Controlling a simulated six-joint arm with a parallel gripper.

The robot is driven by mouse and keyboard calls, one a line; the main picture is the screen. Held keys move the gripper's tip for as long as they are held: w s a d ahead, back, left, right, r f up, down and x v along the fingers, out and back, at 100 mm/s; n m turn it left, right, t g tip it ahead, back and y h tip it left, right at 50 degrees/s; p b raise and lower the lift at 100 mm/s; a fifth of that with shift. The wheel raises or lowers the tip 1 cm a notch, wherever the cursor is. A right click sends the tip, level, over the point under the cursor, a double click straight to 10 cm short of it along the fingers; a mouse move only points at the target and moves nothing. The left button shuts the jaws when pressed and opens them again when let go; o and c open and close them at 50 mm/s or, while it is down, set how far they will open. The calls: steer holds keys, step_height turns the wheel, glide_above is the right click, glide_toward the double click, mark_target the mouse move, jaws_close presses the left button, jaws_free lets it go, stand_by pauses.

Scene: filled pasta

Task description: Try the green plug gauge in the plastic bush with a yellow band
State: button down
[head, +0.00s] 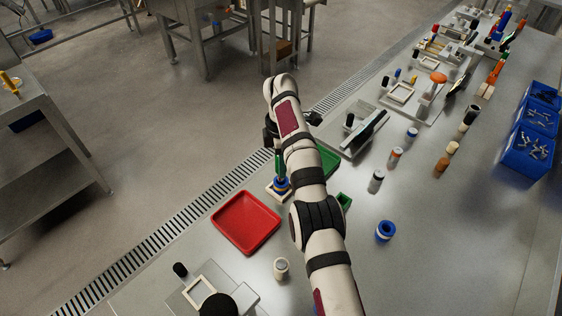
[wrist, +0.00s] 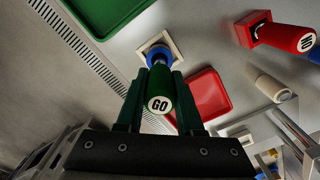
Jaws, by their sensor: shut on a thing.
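The green plug gauge (wrist: 160,88), marked GO on its end, is gripped between the fingers of my gripper (wrist: 157,80). In the head view the gauge (head: 278,162) stands roughly upright below my gripper. Its lower end meets a blue bush (head: 281,185) sitting in a cream square holder (head: 272,192). The blue bush also shows in the wrist view (wrist: 157,56), directly beyond the gauge. I cannot tell how far the gauge is inside it. The bush's band is too small to make out surely. My arm hides part of the area to the right.
A red tray (head: 219,219) lies in front of the holder and a green tray (head: 330,161) behind my arm. A red NO gauge (wrist: 285,36) stands in a red block. A blue ring (head: 385,230) and several cylinders stand to the right. A slotted grate (head: 180,222) runs along the left.

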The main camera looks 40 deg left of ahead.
steer(key=shift+f, duration=1.3)
stand_by(1.3)
steer(key=shift+r, duration=0.1)
